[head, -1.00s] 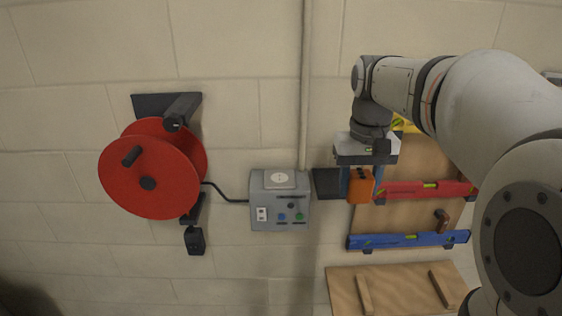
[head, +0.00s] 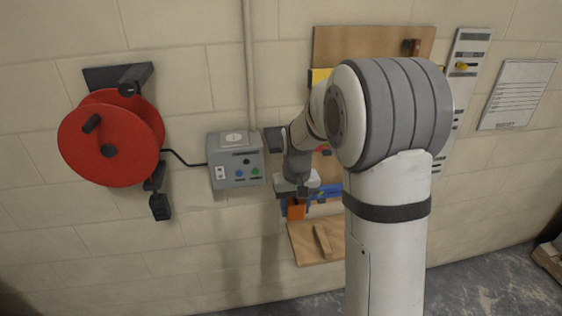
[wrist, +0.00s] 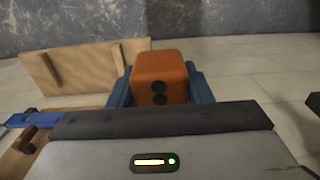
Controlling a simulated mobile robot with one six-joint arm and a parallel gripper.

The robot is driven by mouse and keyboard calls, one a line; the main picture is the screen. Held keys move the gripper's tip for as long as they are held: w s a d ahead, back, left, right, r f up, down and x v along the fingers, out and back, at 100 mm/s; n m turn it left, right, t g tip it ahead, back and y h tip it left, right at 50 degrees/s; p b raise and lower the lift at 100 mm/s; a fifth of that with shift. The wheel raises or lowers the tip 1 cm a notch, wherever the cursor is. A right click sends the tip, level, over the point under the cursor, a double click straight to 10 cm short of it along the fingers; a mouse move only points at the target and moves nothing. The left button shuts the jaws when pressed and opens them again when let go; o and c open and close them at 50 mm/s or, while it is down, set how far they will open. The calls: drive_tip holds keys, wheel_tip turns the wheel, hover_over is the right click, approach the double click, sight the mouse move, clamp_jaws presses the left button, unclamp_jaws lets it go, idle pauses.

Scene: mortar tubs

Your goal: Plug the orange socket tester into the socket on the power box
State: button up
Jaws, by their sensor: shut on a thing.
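The orange socket tester (head: 296,211) is held in my gripper (head: 297,205), which is shut on it. In the wrist view the tester (wrist: 163,78) sits between the two blue fingers, with two dark round spots on its near face. The grey power box (head: 236,176) is on the wall, to the left of my gripper and apart from it. The tester's far end is hidden in the wrist view.
A red cable reel (head: 108,140) hangs left of the power box, joined to it by a black cable. A wooden tool board (head: 375,45) and a wooden shelf (head: 312,245) lie behind and below my arm. A vertical conduit (head: 249,70) rises above the box.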

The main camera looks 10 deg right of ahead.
wheel_tip(320, 180, down, 17)
drive_tip(key=shift+s+a+r+b, duration=0.15)
drive_tip(key=shift+s+a+b, duration=0.2)
drive_tip(key=shift+a, duration=0.1)
